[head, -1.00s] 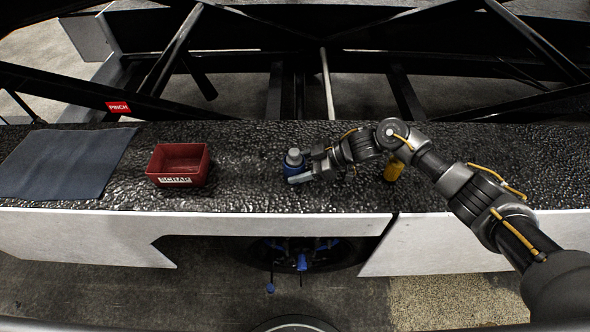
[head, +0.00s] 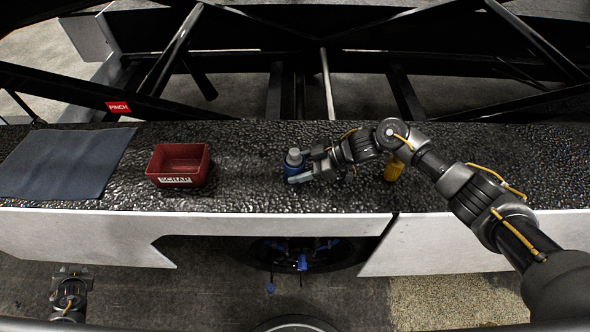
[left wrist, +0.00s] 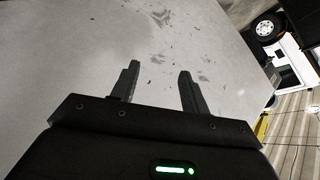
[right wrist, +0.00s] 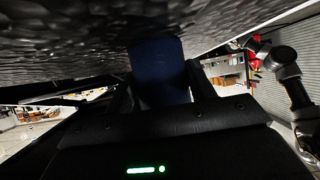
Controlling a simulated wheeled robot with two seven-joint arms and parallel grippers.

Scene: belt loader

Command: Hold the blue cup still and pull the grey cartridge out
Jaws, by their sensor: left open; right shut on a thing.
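The blue cup (head: 291,174) stands upright on the black textured belt, with the grey cartridge (head: 294,156) sticking out of its top. My right gripper (head: 300,172) is shut on the blue cup from the right side. In the right wrist view the cup (right wrist: 160,72) shows dark blue between the fingers. The cartridge cannot be made out there. My left gripper (head: 72,272) is low at the left of the head view, in front of the belt's edge and away from the cup. In the left wrist view its fingers (left wrist: 157,82) are apart and empty over grey floor.
A red scrap bin (head: 160,164) sits on the belt left of the cup, and a dark blue mat (head: 65,162) lies further left. A yellow object (head: 394,171) stands behind my right forearm. The belt between bin and cup is clear. A white side panel (head: 260,223) edges the belt.

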